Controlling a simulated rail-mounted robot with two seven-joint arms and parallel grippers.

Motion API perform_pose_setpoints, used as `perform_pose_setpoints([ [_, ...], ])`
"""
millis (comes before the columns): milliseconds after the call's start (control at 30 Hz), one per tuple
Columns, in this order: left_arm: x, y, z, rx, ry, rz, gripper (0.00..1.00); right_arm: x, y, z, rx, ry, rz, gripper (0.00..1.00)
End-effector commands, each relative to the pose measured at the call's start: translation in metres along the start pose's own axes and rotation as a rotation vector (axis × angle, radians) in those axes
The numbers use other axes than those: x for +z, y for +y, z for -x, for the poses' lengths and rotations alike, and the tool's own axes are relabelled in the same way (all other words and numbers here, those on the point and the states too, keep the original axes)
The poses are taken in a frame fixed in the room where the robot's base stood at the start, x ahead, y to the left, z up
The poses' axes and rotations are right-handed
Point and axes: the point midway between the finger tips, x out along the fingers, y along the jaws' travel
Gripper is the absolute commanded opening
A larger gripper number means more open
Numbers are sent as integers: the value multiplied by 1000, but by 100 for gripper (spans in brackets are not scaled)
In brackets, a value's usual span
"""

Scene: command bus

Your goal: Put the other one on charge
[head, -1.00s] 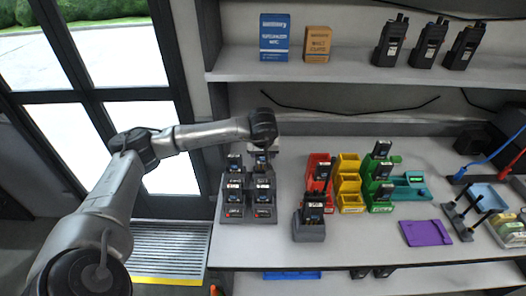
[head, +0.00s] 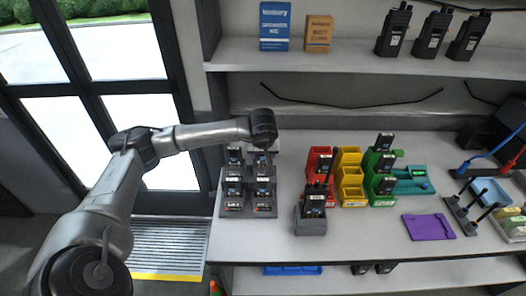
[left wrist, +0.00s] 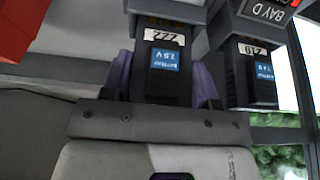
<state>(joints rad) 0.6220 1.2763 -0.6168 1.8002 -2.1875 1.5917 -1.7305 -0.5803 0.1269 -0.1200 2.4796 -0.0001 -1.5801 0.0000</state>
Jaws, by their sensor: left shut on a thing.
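My left gripper (left wrist: 167,80) has its purple fingers shut on a dark battery (left wrist: 164,75) with a blue label and a white number tag. The battery's far end meets a grey charger bay; I cannot tell how deep it sits. A similar battery (left wrist: 252,78) stands beside it at the bay marked BAY D. In the head view the left gripper (head: 262,146) is over the back of the grey multi-bay charger (head: 233,211), which holds several batteries; its fingers are mostly hidden by the wrist. My right gripper is not in view.
A grey stand with a dark device (head: 312,212) is in front. Red (head: 318,163), yellow (head: 349,180) and green bins stand to the right. Three radios (head: 432,34) and two boxes are on the shelf above.

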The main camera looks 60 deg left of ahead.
Motion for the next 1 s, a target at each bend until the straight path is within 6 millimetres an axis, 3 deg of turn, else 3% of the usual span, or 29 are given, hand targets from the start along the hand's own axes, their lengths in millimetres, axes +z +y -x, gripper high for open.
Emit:
perform_pose_setpoints([
  [767, 1, 0, -3, 0, 1, 1, 24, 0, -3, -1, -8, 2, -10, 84],
  [800, 1, 0, -3, 0, 1, 1, 57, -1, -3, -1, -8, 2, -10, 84],
  [1000, 1, 0, -3, 0, 0, 0, 76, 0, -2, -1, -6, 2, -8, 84],
])
